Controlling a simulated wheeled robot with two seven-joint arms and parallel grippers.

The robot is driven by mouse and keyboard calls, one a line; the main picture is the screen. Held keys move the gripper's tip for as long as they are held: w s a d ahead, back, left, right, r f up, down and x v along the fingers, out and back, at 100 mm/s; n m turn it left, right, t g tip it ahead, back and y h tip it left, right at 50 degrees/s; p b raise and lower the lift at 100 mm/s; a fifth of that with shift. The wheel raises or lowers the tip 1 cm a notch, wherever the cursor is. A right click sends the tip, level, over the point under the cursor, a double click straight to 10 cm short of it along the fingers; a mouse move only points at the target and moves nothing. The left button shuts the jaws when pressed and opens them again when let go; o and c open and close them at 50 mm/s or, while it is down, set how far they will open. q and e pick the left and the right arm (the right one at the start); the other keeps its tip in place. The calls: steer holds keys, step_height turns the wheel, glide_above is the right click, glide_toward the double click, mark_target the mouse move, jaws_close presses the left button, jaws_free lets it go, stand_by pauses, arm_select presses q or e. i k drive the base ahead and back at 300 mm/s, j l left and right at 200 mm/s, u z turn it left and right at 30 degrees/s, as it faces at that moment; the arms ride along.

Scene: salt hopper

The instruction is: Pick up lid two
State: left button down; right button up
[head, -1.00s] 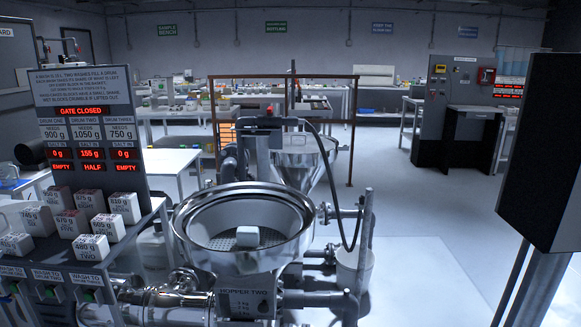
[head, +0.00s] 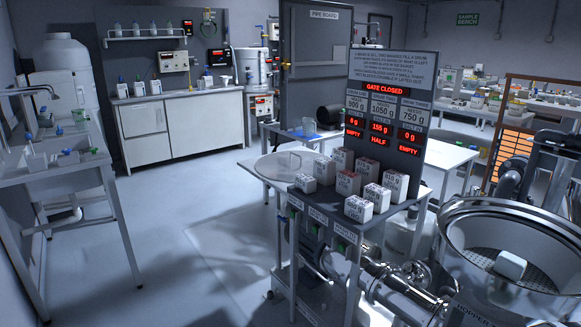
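A round pale disc with a raised, handle-like arc (head: 284,166) shows at the left end of the block cart, partly hidden by the cart top. It may be a lid, but I cannot read any marking on it. The steel hopper (head: 462,262) is at the right edge, cut off by the frame. It is open at the top, with a perforated plate and a white block (head: 510,265) inside. Neither of my grippers is in view.
The cart (head: 290,196) carries several white blocks (head: 358,208) and a sign reading GATE CLOSED (head: 392,88). A sink bench (head: 50,172) stands at left, and a white cabinet (head: 180,125) at the back. Open floor (head: 190,235) lies between the sink bench and cart.

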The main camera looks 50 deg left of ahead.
mark_target(281, 166)
steer(key=u, duration=1.5)
steer(key=i+j+z, duration=0.15)
steer(key=i+j, duration=0.15)
steer(key=i+j+z, duration=0.2)
steer(key=i, duration=0.3)
steer(key=i+j+z, duration=0.15)
steer(key=i+j, duration=0.2)
steer(key=j, duration=0.15)
steer(key=i+j+z, duration=0.15)
steer(key=i+j, duration=0.2)
steer(key=i+j+z, duration=0.2)
steer(key=j, duration=0.35)
steer(key=i+j+z, duration=0.15)
steer(key=i+j, duration=0.2)
steer(key=j, duration=0.15)
